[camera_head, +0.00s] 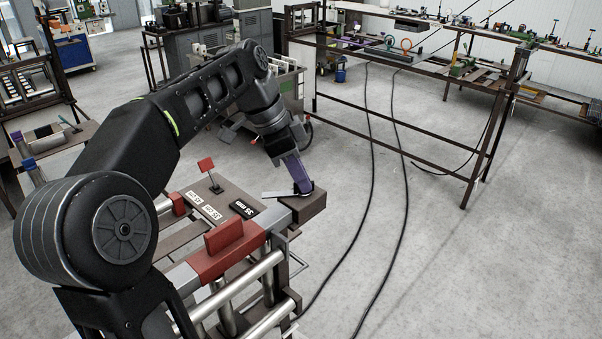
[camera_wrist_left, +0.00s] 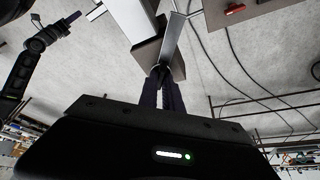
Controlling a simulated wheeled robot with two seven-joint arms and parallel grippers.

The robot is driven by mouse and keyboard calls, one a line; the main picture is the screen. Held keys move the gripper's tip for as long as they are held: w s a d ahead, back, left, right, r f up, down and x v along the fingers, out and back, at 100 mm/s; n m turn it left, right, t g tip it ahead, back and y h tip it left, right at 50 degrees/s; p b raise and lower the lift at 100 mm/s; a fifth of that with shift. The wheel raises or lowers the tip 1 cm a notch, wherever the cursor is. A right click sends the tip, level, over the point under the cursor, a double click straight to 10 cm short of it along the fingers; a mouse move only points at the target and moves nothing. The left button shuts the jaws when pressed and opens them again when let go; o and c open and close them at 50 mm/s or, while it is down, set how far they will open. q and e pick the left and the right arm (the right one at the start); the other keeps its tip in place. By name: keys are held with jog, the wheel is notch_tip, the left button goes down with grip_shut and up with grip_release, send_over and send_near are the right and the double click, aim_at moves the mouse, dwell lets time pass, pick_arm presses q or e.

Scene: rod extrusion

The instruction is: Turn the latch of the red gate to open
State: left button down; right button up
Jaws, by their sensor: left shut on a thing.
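The red gate (camera_head: 230,254) is a red block with an upright red plate on the metal-rod bench in the head view. A thin grey metal strip (camera_head: 280,194), which looks like the latch, lies by the brown block (camera_head: 309,206) at the bench's far right corner. My left gripper (camera_head: 303,190) points down there, its fingers shut on the strip's end. In the left wrist view the narrow fingers (camera_wrist_left: 161,74) meet at the strip (camera_wrist_left: 172,38), beside the block. What looks like my right gripper (camera_wrist_left: 72,18) shows small at the upper left there; its jaws are unclear.
A small red flag-like plate (camera_head: 206,165) stands on the bench near white and black label plates (camera_head: 209,213). A dark metal rack (camera_head: 400,157) stands behind to the right. Black cables (camera_head: 404,190) run over the open grey floor. Machines (camera_head: 197,45) stand at the back.

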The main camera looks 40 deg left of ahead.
pick_arm(q)
jog(key=c, duration=1.5)
grip_release()
